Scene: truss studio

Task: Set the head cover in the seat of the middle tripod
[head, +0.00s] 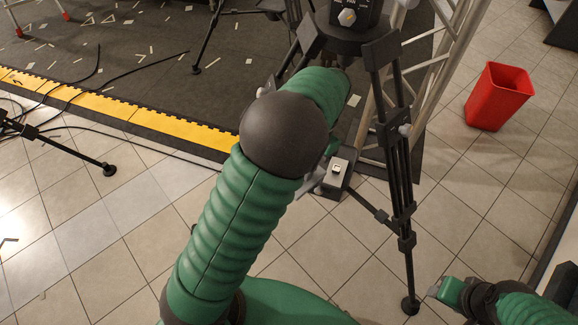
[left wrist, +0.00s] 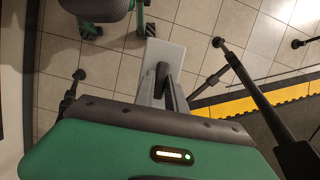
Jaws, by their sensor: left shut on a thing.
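My left gripper (left wrist: 163,78) shows in the left wrist view, its dark and grey fingers shut on a pale grey piece (left wrist: 176,52), which seems to be the head cover. The fingers hide part of it. In the head view my green left arm hides most of this gripper. A dark grey block with a small pale top (head: 338,172) shows beside the arm; I cannot tell whether it is the held cover. A black tripod (head: 398,165), seemingly the middle one, stands behind and right of my arm. Its head (head: 348,22) is cut by the top edge, and I cannot make out its seat.
My right gripper (head: 434,287) is at the lower right, its fingers unclear. A metal truss (head: 445,55) rises behind the tripod. A red bin (head: 499,96) stands at the right. A yellow-edged dark mat (head: 150,119), cables and other tripod legs lie left. Tiles between are clear.

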